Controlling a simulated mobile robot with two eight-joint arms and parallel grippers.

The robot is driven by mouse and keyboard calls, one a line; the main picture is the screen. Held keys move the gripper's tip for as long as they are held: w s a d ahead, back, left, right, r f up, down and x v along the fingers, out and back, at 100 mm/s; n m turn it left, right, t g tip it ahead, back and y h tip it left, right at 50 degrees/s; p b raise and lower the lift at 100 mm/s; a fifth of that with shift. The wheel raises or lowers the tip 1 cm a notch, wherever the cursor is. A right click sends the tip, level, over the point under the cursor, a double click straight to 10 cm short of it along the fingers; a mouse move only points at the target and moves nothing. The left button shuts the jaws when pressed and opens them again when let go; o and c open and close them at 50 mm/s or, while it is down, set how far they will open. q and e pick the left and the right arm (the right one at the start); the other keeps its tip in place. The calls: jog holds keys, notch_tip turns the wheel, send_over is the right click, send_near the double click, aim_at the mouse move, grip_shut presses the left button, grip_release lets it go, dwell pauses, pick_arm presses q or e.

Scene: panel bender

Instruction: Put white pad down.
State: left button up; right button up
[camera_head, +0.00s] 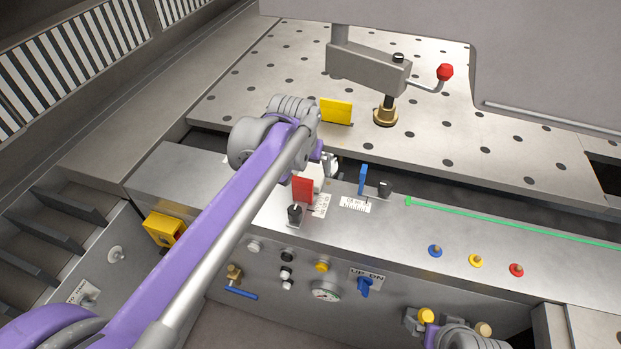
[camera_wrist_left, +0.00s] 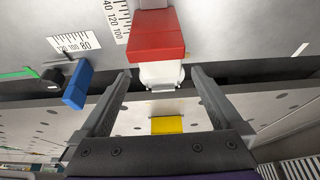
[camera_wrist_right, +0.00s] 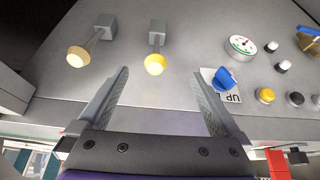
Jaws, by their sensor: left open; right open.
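The white pad (camera_wrist_left: 162,75) sits at the edge of the red block (camera_wrist_left: 156,35) in the left wrist view. My left gripper (camera_wrist_left: 161,71) is open, with one fingertip on each side of the pad and a gap on both sides. In the head view the left gripper (camera_head: 327,158) is above the control ledge, behind the red block (camera_head: 303,189), and partly hides the pad. My right gripper (camera_wrist_right: 160,78) is open and empty before the front panel, below a yellow knob (camera_wrist_right: 155,62) and a cream knob (camera_wrist_right: 78,57) in its view.
A blue block (camera_head: 363,179) and a black knob (camera_head: 385,188) stand right of the left gripper. A yellow block (camera_head: 336,110) and a clamp with a red-tipped handle (camera_head: 445,72) are on the perforated table (camera_head: 450,130). Gauge (camera_head: 326,291) and buttons line the front panel.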

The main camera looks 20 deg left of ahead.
aim_at(311, 175)
pick_arm(q)
jog(key=x, duration=0.4)
jog(key=shift+f, duration=0.25)
jog(key=shift+c, duration=0.3)
jog(key=c, duration=1.2)
